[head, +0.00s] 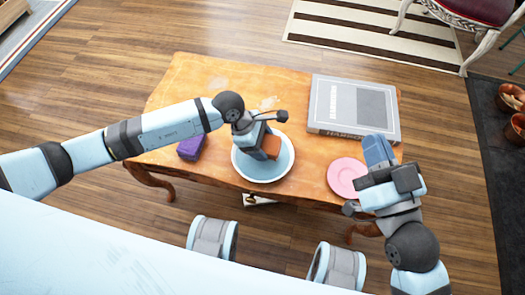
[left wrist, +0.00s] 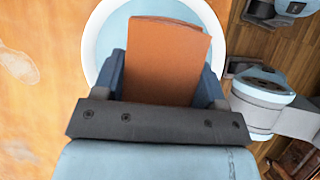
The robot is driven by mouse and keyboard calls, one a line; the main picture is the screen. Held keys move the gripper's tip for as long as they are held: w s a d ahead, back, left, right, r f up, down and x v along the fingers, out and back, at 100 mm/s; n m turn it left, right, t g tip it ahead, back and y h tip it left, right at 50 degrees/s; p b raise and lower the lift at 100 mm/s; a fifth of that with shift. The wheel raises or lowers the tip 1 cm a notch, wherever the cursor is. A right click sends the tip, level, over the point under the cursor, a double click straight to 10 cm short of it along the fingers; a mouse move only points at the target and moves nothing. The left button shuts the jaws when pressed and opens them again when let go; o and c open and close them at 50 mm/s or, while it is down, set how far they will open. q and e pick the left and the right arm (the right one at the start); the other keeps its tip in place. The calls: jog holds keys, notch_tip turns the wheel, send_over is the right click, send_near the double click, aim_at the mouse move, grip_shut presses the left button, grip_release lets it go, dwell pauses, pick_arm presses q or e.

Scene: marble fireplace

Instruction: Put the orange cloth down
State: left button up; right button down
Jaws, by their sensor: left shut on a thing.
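The orange cloth (left wrist: 165,65) looks like a folded, flat-sided piece. It stands between the two fingers of my left gripper (left wrist: 165,85), which is shut on it. In the head view the orange cloth (head: 271,146) shows beside my left gripper (head: 262,143), over a blue plate with a white rim (head: 246,174). I cannot tell whether the cloth touches the plate. My right gripper (head: 376,150) is at the right end of the table, near the pink plate; its fingers look close together, but their opening is not clear.
The wooden table (head: 200,80) also bears a large grey book (head: 335,118), a pink plate (head: 345,176) and a purple item (head: 191,146). The table's back left part is bare. A chair (head: 478,12) and a striped rug (head: 375,35) are beyond.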

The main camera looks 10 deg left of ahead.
pick_arm(q)
jog(key=shift+f+b, duration=0.55)
jog(key=shift+f, duration=1.45)
pick_arm(e)
jog(key=shift+w+f+g, duration=0.1)
jog(key=shift+f+g, duration=0.3)
jog(key=shift+f, duration=0.45)
pick_arm(q)
jog(key=shift+f, duration=0.1)
jog(key=shift+f, duration=0.15)
jog(key=o, duration=0.8)
jog(key=shift+o, duration=0.2)
pick_arm(e)
jog(key=shift+a+f, duration=0.1)
jog(key=shift+f, duration=0.1)
pick_arm(q)
jog(key=shift+r, duration=0.2)
pick_arm(e)
jog(key=shift+r, duration=0.1)
